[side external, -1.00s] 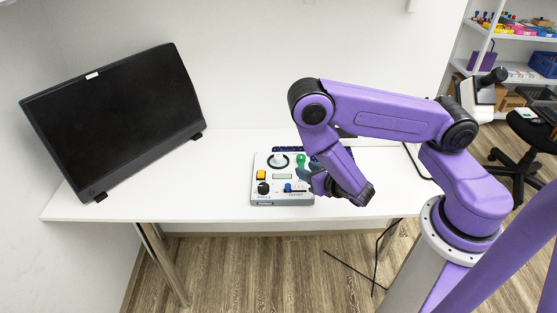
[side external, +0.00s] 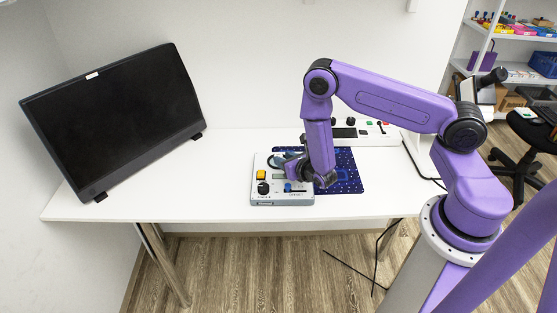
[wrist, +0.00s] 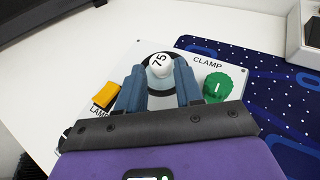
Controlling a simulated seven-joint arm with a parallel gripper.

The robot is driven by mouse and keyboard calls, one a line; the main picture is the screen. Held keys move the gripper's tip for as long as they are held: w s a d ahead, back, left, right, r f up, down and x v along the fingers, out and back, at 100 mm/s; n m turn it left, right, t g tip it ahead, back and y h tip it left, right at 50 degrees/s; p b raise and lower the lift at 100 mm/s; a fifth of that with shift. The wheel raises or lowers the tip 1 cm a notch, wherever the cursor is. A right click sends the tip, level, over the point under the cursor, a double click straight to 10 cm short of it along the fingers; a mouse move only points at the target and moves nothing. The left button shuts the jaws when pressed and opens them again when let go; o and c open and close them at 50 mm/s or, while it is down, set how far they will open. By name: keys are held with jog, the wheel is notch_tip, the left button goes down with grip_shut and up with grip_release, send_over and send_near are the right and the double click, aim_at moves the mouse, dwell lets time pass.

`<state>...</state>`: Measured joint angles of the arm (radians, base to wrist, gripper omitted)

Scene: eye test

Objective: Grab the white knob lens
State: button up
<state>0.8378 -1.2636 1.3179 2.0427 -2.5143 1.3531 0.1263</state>
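The white knob lens (wrist: 160,65), marked "75", stands on a dark ring of the control panel (wrist: 82,140) in the wrist view. My gripper (wrist: 160,76) is open, with one blue finger to the left of the knob and one to the right. Its fingertips are close to the knob, with the knob at the far end of the gap. Whether they touch it I cannot tell. In the side view my gripper (side external: 291,164) is low over the back of the panel (side external: 283,199), and the knob is mostly hidden there.
A green knob (wrist: 218,86) stands just right of my right finger, and a yellow button (wrist: 106,95) left of my left finger. A dark blue starred mat (side external: 348,175) lies right of the panel. A white device (side external: 375,133) stands behind it. A black monitor (side external: 115,120) is at left.

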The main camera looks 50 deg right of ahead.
jog(key=shift+x, duration=1.5)
grip_shut()
jog(key=shift+r, duration=0.15)
